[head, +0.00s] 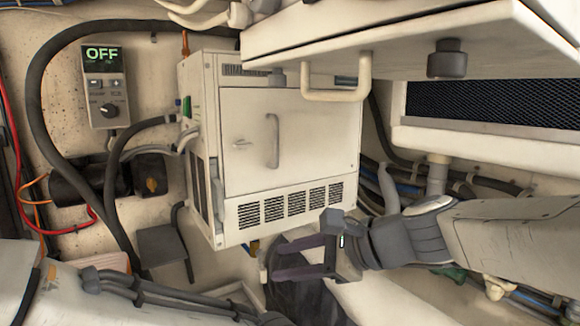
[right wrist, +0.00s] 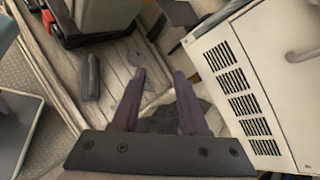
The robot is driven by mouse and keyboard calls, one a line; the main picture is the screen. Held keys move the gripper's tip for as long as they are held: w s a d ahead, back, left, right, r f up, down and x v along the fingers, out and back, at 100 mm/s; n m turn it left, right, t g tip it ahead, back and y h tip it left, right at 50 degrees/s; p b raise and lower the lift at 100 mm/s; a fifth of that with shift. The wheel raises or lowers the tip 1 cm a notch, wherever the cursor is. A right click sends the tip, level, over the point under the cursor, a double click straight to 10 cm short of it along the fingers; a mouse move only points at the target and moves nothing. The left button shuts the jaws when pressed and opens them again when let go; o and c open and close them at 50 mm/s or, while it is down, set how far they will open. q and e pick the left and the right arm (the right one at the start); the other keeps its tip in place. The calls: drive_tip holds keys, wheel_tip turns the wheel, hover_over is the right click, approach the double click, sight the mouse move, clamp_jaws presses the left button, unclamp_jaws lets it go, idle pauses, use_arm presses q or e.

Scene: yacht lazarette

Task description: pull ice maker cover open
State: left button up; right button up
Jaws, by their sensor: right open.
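The ice maker is the cream metal box on the wall, and its front cover (head: 310,135) looks closed in the head view. A grey vertical handle (head: 273,141) stands on the cover, with a row of vent slots (head: 290,204) below. The cover's vented part (right wrist: 240,95) also shows at the right of the right wrist view, with part of the handle (right wrist: 306,52) at the edge. My right gripper (head: 286,262) is open and empty, below the ice maker and apart from it. Its two purple fingers (right wrist: 160,88) point over the floor. My left gripper cannot be made out.
An overhead cream panel with a loop handle (head: 337,82) and a dark knob (head: 447,58) juts out above right. A control box (head: 106,87) reading OFF hangs at left. Dark hoses (head: 45,120) run beside the ice maker. Open space lies in front of the cover.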

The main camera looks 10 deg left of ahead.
sight(278, 143)
drive_tip(key=w+d+r+m+t+y+p, duration=0.1)
drive_tip(key=w+d+r+m+t+y, duration=0.15)
drive_tip(key=w+r+m, duration=0.45)
drive_tip(key=w+d+r+m+t+y, duration=0.1)
drive_tip(key=w+r+m+t, duration=0.25)
drive_tip(key=r, duration=0.55)
drive_tip(key=p+x, duration=0.3)
drive_tip(key=x, duration=0.6)
drive_tip(key=shift+w+a, duration=0.25)
drive_tip(key=shift+w, duration=0.05)
drive_tip(key=shift+w+a+p, duration=0.35)
drive_tip(key=shift+a+p, duration=0.05)
drive_tip(key=shift+a, duration=0.1)
clamp_jaws()
